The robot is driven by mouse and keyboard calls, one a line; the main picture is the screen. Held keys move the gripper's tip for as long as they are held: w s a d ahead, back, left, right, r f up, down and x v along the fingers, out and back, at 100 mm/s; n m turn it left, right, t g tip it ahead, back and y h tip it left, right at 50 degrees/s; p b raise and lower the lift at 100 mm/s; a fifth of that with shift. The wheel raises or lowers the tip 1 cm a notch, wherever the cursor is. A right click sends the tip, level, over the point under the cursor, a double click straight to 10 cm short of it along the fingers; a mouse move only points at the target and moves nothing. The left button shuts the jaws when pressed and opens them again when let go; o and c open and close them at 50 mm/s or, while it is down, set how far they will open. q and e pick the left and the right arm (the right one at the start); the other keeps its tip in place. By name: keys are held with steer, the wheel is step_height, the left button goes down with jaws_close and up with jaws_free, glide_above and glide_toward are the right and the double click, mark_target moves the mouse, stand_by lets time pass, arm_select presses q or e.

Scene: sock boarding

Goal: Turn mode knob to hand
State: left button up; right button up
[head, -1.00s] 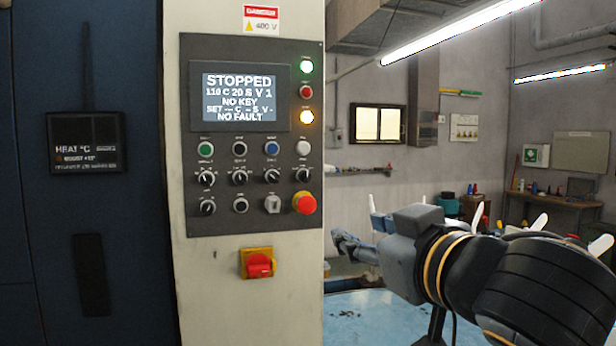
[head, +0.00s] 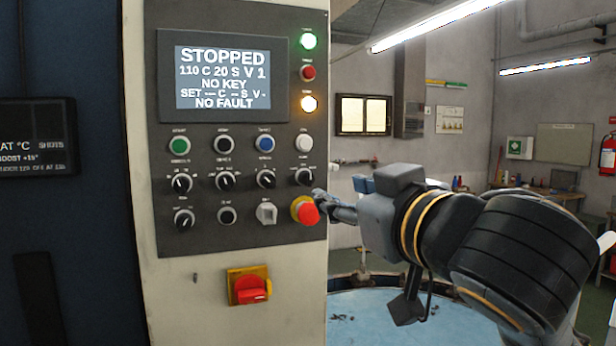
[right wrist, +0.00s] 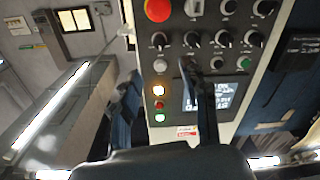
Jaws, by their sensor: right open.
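The dark control panel (head: 237,130) carries several black selector knobs with white pointers: a left one (head: 182,183), two middle ones (head: 225,181) (head: 266,179), a right one (head: 304,177) and a lower left one (head: 185,219). Their labels are too small to read, so I cannot tell which is the mode knob. My right gripper (head: 328,200) is beside the panel's right edge, close to the red emergency stop (head: 305,211). In the right wrist view the panel appears upside down beyond my open, empty fingers (right wrist: 160,80). My left gripper is out of view.
The screen (head: 222,78) reads STOPPED, NO KEY, NO FAULT. A grey key switch (head: 266,214) sits left of the emergency stop. A red and yellow isolator switch (head: 249,287) is below the panel. A blue round surface (head: 400,315) lies below my right arm.

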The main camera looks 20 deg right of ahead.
steer(key=p, duration=0.1)
glide_toward(310, 178)
steer(key=w, duration=0.3)
steer(key=w+p, duration=0.1)
steer(key=w, duration=0.4)
steer(key=shift+w+a+p, duration=0.2)
steer(key=shift+a+p, duration=0.05)
steer(key=shift+p, duration=0.1)
steer(key=shift+w, duration=0.35)
steer(key=shift+f, duration=0.1)
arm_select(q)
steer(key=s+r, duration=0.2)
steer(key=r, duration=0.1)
arm_select(e)
jaws_close()
